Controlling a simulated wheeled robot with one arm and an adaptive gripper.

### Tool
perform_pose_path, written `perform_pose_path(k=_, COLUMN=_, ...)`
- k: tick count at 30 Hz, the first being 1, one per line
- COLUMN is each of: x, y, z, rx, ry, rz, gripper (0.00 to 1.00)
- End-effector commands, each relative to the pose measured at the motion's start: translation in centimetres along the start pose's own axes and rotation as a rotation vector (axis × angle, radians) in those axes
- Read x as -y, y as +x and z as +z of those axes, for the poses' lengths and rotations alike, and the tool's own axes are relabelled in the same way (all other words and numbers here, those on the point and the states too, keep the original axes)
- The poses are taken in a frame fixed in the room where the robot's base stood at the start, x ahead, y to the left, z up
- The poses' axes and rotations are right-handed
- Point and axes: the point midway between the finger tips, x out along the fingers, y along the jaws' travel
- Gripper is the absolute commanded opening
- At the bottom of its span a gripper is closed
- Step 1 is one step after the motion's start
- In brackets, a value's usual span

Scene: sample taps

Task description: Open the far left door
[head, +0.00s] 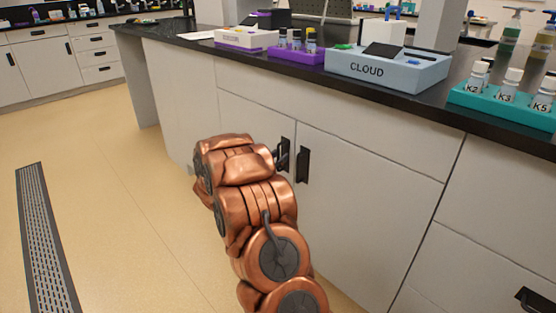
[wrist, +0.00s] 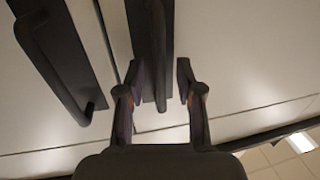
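The left cabinet door (head: 243,117) is a pale flat panel under the black counter and looks closed. Its dark upright handle (head: 285,146) sits near its right edge, partly hidden by my arm. My gripper (head: 279,156) is at this handle. In the wrist view my gripper (wrist: 160,75) is open, with one finger on each side of a dark handle bar (wrist: 158,45). A gap shows between the bar and the fingers. The door beside it (head: 370,190) also looks closed and has its own dark handle (head: 303,165), which shows at the left of the wrist view (wrist: 60,60).
On the black counter (head: 440,113) stand a blue CLOUD box (head: 385,72), a purple rack (head: 296,56), a white box (head: 246,39) and a teal vial rack (head: 500,104). Open floor (head: 120,180) lies left of my arm, with a drain grate (head: 46,240).

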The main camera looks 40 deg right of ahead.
Motion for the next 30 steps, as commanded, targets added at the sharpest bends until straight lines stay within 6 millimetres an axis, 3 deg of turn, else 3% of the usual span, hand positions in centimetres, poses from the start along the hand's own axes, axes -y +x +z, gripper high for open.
perform_pose_path(k=10, x=0.05, y=0.32, z=-0.02, rx=0.0, ry=0.0, rz=-0.001, gripper=0.36)
perform_pose_path(k=21, x=0.05, y=0.31, z=-0.03, rx=0.0, ry=0.0, rz=-0.001, gripper=0.0)
perform_pose_path(k=30, x=0.05, y=0.31, z=-0.03, rx=0.0, ry=0.0, rz=-0.001, gripper=0.0)
